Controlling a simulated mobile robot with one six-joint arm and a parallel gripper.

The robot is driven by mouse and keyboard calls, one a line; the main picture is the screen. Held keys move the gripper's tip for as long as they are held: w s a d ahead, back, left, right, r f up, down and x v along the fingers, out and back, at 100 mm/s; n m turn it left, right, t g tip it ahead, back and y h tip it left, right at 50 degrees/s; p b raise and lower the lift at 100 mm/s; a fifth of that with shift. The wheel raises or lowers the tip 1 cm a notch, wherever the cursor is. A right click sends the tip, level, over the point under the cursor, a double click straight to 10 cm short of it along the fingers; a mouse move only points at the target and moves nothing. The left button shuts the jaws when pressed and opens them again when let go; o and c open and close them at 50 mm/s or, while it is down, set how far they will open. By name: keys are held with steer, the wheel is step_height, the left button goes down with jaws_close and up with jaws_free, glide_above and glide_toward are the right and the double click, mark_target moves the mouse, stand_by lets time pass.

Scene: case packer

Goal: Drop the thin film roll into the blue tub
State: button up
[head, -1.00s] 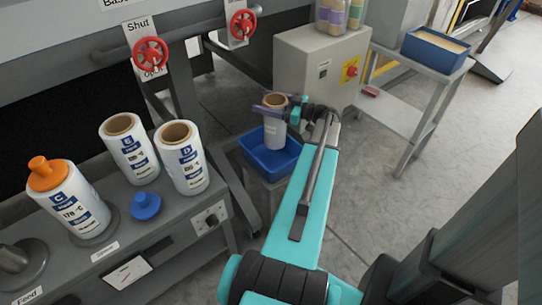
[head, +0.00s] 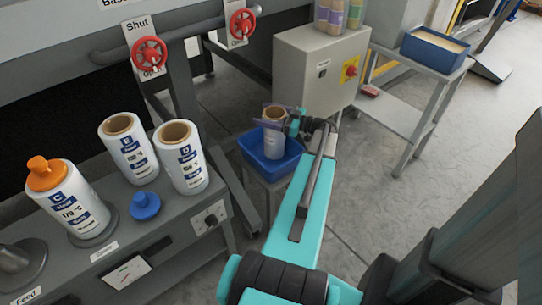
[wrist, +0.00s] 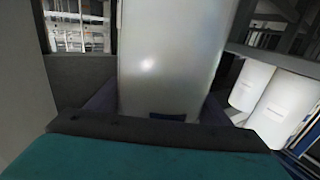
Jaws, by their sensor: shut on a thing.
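My gripper (head: 277,121) is shut on a white film roll (head: 273,145) with a brown core, held upright. The roll fills the middle of the wrist view (wrist: 172,60). In the head view its lower end overlaps the inside of the blue tub (head: 292,167); I cannot tell whether it touches the tub floor. The tub sits on a low stand beside the grey bench.
Two white rolls marked E (head: 128,150) and D (head: 184,160) stand on the bench, with roll C (head: 70,200) under an orange plug and a loose blue plug (head: 145,205). A grey cabinet (head: 318,75) stands behind the tub. A cart (head: 400,110) is at the right.

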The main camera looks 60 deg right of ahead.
steer(key=o, duration=1.6)
steer(key=shift+o, duration=0.2)
steer(key=shift+s, duration=0.1)
steer(key=s+d, duration=0.2)
steer(key=s, duration=1.1)
steer(key=shift+s+d+b, duration=0.25)
steer(key=shift+d+b, duration=0.05)
steer(key=shift+b, duration=0.1)
steer(key=shift+r, duration=0.1)
